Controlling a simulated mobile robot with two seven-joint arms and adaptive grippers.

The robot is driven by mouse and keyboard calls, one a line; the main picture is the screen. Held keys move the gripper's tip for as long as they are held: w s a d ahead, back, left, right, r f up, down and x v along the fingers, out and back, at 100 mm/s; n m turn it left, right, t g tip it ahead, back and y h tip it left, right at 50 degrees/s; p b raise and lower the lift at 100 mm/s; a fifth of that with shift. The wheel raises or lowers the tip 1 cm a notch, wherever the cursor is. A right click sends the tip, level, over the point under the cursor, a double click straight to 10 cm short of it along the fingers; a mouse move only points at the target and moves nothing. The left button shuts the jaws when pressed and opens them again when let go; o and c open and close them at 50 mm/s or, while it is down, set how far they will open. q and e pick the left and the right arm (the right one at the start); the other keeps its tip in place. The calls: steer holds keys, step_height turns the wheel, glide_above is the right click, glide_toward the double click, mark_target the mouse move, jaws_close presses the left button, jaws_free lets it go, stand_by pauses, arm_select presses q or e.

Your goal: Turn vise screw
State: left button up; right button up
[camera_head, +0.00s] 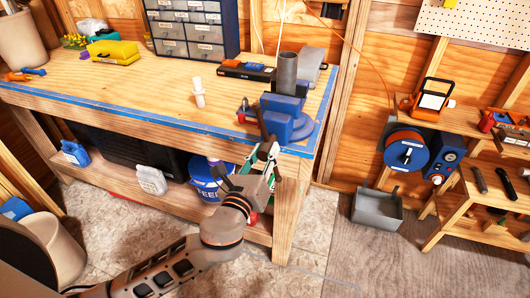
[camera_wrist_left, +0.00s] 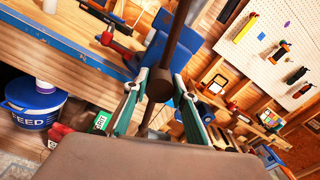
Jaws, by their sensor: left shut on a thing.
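The blue vise (camera_head: 283,118) is mounted at the right front corner of the wooden workbench (camera_head: 140,85). A grey metal cylinder (camera_head: 287,72) rises at its top. In the left wrist view the blue vise (camera_wrist_left: 150,50) is behind the dark round head of the vise screw (camera_wrist_left: 159,84), with a dark handle bar (camera_wrist_left: 181,28) running steeply through it. My left gripper (camera_head: 264,153) is at the front of the vise, below the bench edge. In the left wrist view its green-sided fingers (camera_wrist_left: 158,98) are on both sides of the screw head, shut on it. My right gripper is not in view.
A white bottle (camera_head: 198,92) stands on the bench left of the vise. A blue feed bucket (camera_head: 208,178) and a white jug (camera_head: 151,179) are on the lower shelf. A grey bin (camera_head: 377,207) and a wooden stand (camera_head: 470,195) are to the right, with open floor in front.

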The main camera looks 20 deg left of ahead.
arm_select(q)
steer(key=shift+s+d+f, duration=0.1)
steer(key=shift+f, duration=0.15)
steer(key=o, duration=0.8)
steer(key=shift+o, duration=1.3)
steer(key=shift+r, duration=0.2)
steer(key=s, duration=1.2)
steer(key=shift+a, duration=0.3)
